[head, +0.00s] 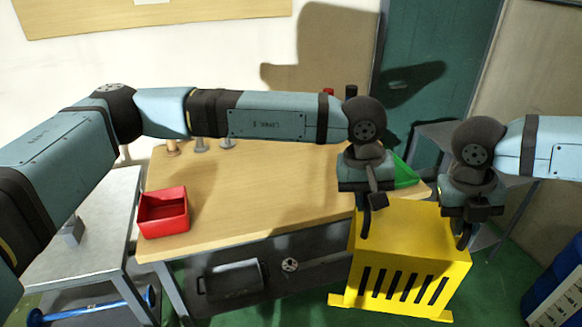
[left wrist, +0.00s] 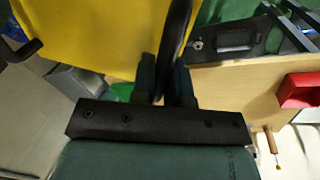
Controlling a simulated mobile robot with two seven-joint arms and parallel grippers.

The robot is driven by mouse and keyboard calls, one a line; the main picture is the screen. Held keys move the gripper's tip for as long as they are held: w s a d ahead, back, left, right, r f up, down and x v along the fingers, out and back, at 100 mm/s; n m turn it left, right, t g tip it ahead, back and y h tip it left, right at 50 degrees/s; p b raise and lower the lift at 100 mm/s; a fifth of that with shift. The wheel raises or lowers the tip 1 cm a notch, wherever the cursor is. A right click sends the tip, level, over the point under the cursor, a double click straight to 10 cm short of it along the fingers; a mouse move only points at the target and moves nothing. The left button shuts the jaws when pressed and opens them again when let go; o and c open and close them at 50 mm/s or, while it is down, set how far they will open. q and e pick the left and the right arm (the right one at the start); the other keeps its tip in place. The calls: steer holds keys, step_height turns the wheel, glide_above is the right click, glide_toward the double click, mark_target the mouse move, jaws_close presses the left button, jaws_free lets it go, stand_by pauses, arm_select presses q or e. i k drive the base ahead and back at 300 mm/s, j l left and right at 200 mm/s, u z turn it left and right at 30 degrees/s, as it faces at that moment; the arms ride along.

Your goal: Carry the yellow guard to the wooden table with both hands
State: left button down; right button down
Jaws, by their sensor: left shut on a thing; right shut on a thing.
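The yellow guard (head: 408,255) is a box-like cover with dark vertical slots in its front and a flange at its lower edge. It hangs upright at the front right of the wooden table (head: 265,195), overlapping its right end in the head view. My left gripper (head: 364,222) is shut on the guard's upper left side. My right gripper (head: 463,235) is shut on its upper right side. In the left wrist view the guard (left wrist: 95,35) fills the upper left, and the left fingers (left wrist: 165,80) close at its edge. I cannot tell whether the guard touches the table.
A red bin (head: 163,212) stands on the table's left end. A green bin (head: 404,172) is partly hidden behind my left gripper. A grey side table (head: 85,240) is at left, blue drums (head: 556,290) at lower right. The table's middle is clear.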

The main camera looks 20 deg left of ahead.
mark_target(270, 184)
steer(key=u, duration=0.85)
steer(key=i, duration=0.95)
steer(key=i+u, duration=0.1)
steer(key=i, duration=0.8)
